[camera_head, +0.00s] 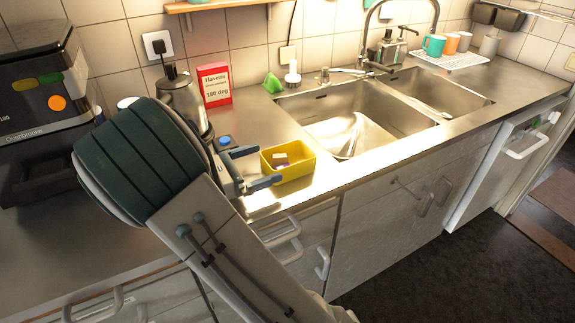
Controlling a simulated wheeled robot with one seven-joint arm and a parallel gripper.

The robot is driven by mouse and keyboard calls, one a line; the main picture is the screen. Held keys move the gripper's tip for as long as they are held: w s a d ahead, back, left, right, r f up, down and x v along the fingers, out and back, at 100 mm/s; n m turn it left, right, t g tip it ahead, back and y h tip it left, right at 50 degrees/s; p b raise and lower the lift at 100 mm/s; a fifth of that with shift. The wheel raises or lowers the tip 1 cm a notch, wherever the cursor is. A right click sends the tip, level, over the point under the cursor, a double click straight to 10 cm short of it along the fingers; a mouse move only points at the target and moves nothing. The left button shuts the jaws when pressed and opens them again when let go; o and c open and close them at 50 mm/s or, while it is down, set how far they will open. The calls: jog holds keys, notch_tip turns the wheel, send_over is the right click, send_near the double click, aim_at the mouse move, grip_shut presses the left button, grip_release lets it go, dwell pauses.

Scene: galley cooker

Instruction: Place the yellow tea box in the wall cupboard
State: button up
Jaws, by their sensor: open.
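The yellow tea box (288,175) stands on the steel counter near its front edge, left of the sink. It looks open at the top, with small brown and pale packets inside. My gripper (269,165) is at the left end of the box, with its two blue-grey fingers apart. One fingertip is near the box's back left corner and the other near its front left corner. I cannot tell whether either finger touches it. The wall cupboard is not in view.
The double sink (365,120) lies right of the box. A black appliance (45,100) stands at left. A wooden shelf (225,4) crosses the top. Cups (434,45) stand at back right.

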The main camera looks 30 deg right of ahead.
aim_at(282, 157)
jog(key=d, duration=0.6)
jog(key=shift+w+d, duration=0.1)
jog(key=c, duration=1.2)
jog(key=shift+o, duration=0.2)
jog(key=shift+r, duration=0.1)
